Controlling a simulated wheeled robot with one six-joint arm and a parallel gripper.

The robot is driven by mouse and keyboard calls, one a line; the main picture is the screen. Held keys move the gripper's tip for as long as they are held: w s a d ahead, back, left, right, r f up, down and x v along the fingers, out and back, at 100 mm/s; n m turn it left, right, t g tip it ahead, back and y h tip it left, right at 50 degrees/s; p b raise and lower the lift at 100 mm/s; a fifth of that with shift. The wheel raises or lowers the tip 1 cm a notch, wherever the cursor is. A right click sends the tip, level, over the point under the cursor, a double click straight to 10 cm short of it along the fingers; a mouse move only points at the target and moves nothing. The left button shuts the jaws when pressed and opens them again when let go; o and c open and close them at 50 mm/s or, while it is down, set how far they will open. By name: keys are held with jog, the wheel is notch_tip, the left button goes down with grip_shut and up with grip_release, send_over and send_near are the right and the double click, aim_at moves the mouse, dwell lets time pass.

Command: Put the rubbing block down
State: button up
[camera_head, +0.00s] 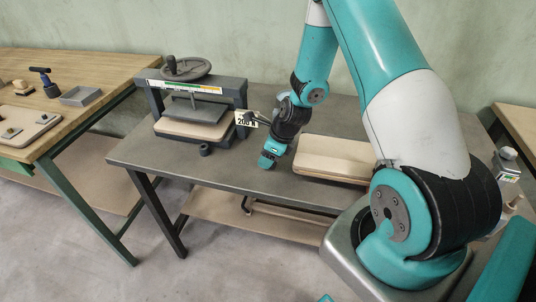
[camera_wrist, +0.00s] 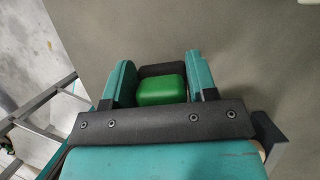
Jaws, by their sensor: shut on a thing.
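The rubbing block (camera_wrist: 160,91) shows in the wrist view as a green body with a dark strip along its far side. It sits between the two teal fingers of my gripper (camera_wrist: 157,72), which is shut on it. In the head view my gripper (camera_head: 268,160) points down at the grey table (camera_head: 228,168), near its front edge, between the press and a pale board stack. I cannot make out the block in that view, nor tell whether it touches the table.
A press (camera_head: 192,105) with a handwheel stands to the left, holding a pale board. A small dark cup (camera_head: 205,149) stands before it. A pale curved-edge board stack (camera_head: 334,158) lies to the right. A wooden bench (camera_head: 100,70) is at far left. Bare tabletop lies around my gripper.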

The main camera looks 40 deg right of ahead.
jog(key=shift+f, duration=0.15)
jog(key=o, duration=0.9)
